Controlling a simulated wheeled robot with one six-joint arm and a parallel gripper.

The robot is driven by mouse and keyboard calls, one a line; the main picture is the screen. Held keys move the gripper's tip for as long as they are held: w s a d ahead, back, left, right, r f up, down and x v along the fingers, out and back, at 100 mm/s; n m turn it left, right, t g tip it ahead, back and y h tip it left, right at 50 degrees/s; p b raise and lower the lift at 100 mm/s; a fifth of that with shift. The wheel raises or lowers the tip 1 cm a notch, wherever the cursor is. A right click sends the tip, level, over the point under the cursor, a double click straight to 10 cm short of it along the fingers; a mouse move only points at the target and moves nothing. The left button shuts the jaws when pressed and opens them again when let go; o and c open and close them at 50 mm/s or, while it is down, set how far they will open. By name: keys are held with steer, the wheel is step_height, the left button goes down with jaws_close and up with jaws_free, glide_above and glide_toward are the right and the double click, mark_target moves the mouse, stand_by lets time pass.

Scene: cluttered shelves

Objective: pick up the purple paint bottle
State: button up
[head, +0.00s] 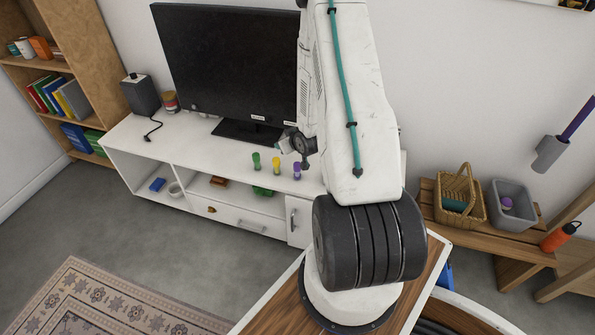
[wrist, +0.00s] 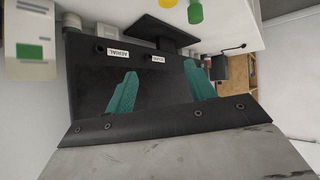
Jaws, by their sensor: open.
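The purple paint bottle (head: 297,171) stands upright on the white TV bench, at the right end of a row with a yellow bottle (head: 277,166) and a green bottle (head: 256,161). My gripper (wrist: 162,90) shows in the wrist view as two teal fingers, spread apart with nothing between them, against the dark TV. In the head view my wrist is close above and behind the purple bottle, apart from it. The wrist view is upside down; the green bottle (wrist: 195,12) and part of the yellow one (wrist: 167,3) show at its top edge. The purple bottle is not visible there.
The TV (head: 228,65) stands behind the bottles. A white box with a green patch (wrist: 28,42) is at the left of the wrist view. A speaker (head: 141,94) is at the bench's left end. A basket (head: 460,194) and grey bin (head: 514,207) stand at right.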

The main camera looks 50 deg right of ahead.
mark_target(297, 164)
steer(key=s+f+t, duration=0.1)
steer(key=s+f, duration=0.1)
steer(key=f, duration=0.2)
steer(key=s+f+m, duration=0.1)
steer(key=s+f, duration=0.2)
steer(key=f, duration=0.1)
steer(key=s+d+f+t+h, duration=0.1)
steer(key=s+f, duration=0.1)
steer(key=f, duration=0.2)
steer(key=shift+s+m+t, duration=0.3)
steer(key=shift+s+m, duration=0.1)
steer(key=shift+h, duration=0.3)
steer(key=x, duration=0.7)
steer(key=shift+w+d, duration=0.2)
steer(key=shift+w, duration=0.1)
steer(key=c, duration=1)
